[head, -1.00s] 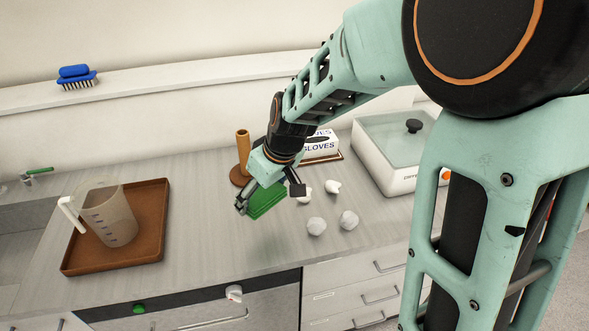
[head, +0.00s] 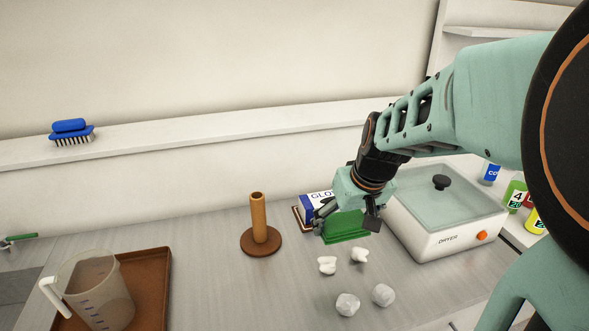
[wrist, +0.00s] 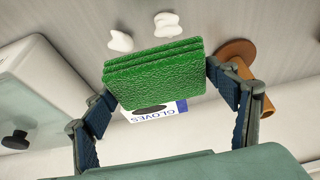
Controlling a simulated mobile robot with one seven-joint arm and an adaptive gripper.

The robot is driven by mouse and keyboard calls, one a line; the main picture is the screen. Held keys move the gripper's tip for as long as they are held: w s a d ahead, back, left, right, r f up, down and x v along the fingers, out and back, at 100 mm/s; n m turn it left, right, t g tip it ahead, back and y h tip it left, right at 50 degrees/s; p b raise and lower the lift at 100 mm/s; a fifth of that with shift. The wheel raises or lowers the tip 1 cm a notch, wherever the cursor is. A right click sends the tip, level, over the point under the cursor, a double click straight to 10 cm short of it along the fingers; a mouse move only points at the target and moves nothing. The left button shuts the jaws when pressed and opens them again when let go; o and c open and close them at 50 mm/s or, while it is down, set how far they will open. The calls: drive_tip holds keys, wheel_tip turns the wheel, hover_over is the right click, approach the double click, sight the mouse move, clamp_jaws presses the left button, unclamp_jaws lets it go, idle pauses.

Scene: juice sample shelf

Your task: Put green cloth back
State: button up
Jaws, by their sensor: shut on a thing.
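The green cloth (head: 345,228) is a folded, layered block with a rough surface. My gripper (head: 347,222) is shut on it, with one finger at each side. In the wrist view the cloth (wrist: 155,75) sits between the two fingers of my gripper (wrist: 160,88). The cloth is in front of the gloves box (head: 315,201), which it partly hides. I cannot tell whether the cloth touches the counter.
A wooden peg stand (head: 259,232) is left of my gripper. The lidded dryer (head: 445,230) is close on the right. Several white crumpled lumps (head: 348,304) lie in front. A brown tray (head: 150,290) holds a measuring jug (head: 97,295). A blue brush (head: 71,131) rests on the ledge.

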drive_tip(key=w+f, duration=0.3)
drive_tip(key=w, duration=0.1)
drive_tip(key=w+a+f+p, duration=0.1)
drive_tip(key=w+f, duration=0.2)
drive_tip(key=w, duration=0.1)
drive_tip(key=w+f, duration=0.2)
drive_tip(key=w, duration=0.2)
drive_tip(key=shift+w+a+f, duration=0.15)
drive_tip(key=shift+a+f, duration=0.15)
drive_tip(key=shift+f, duration=0.1)
drive_tip(key=shift+w+f, duration=0.25)
drive_tip(key=shift+f, duration=1.6)
drive_tip(key=shift+f, duration=0.15)
drive_tip(key=shift+f, duration=0.15)
drive_tip(key=o, duration=0.7)
drive_tip(key=shift+c, duration=0.2)
drive_tip(key=o, duration=0.4)
drive_tip(key=shift+o, duration=0.2)
